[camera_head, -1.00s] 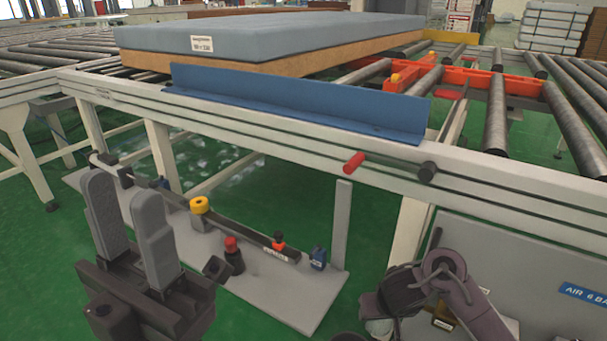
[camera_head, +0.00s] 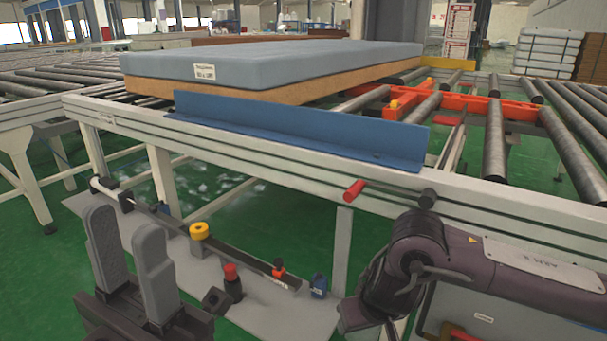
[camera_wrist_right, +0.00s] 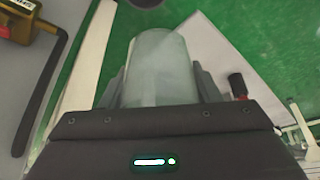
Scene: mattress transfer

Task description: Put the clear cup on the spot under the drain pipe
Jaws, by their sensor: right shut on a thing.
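The clear cup (camera_wrist_right: 158,62), whitish and see-through, shows in the right wrist view between the two grey fingers of my right gripper (camera_wrist_right: 159,82), which is shut on it. The green floor and a grey plate lie beyond the cup. In the head view the cup and right gripper do not show; only my right arm does, at lower right. My left gripper (camera_head: 127,232) is open and empty at lower left, its two grey fingers apart and pointing up. I cannot tell which part is the drain pipe, and no marked spot is clear.
A low grey shelf (camera_head: 262,312) carries a yellow knob (camera_head: 199,230), a red button (camera_head: 231,272) and a blue block (camera_head: 318,285).

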